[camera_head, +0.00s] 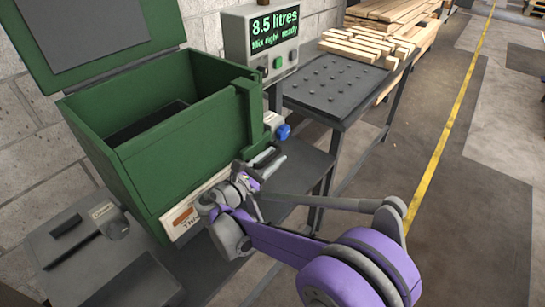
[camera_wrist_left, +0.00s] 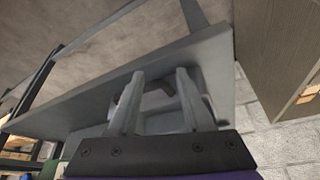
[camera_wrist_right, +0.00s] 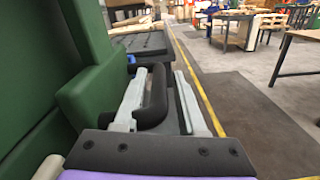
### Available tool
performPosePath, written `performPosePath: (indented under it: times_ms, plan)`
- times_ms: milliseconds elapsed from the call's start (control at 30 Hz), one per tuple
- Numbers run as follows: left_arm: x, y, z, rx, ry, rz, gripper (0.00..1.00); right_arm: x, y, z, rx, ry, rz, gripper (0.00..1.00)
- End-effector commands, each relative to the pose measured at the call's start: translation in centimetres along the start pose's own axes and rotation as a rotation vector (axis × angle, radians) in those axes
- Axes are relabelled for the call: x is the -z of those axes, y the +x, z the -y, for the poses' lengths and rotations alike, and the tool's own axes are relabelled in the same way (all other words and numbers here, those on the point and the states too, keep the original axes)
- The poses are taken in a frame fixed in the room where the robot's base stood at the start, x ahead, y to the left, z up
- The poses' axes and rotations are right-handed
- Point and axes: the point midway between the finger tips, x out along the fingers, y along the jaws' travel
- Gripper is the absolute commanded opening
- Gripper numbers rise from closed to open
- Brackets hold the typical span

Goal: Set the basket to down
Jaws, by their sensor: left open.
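The green open-topped tank (camera_head: 185,150) stands on the bench with its lid raised. A dark flat shape (camera_head: 150,125) lies low inside it; I cannot tell whether this is the basket. A black handle (camera_wrist_right: 154,98) is beside the tank's green wall in the right wrist view. My right gripper (camera_wrist_right: 165,98) is open with this handle between its fingers, nearer the left finger. In the head view my right gripper (camera_head: 268,164) is at the tank's right side. My left gripper (camera_wrist_left: 155,95) shows only in its wrist view, open, near a grey surface.
A display box (camera_head: 262,45) reading 8.5 litres stands behind the tank. A blue knob (camera_head: 283,131) is close to my right gripper. A dark studded table (camera_head: 335,85) and stacked timber (camera_head: 385,35) are behind.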

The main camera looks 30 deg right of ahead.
Motion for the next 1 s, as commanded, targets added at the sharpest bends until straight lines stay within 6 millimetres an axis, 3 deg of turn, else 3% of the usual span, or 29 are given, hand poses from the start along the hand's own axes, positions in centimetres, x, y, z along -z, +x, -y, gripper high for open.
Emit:
performPosePath:
  times_ms: [433,800,1000]
  plan:
    - [0.0,-0.1,0.0,0.000,0.000,0.000,0.50,-0.2,-0.8,-0.1,-0.002,-0.001,0.004,0.50]
    - [0.2,-0.7,0.0,0.000,0.000,-0.003,0.50,-0.2,-7.9,-0.2,-0.004,-0.001,0.002,0.50]
    - [0.3,-0.9,0.0,0.000,0.000,-0.003,0.50,-0.1,-10.3,-0.1,-0.001,-0.001,0.003,0.50]
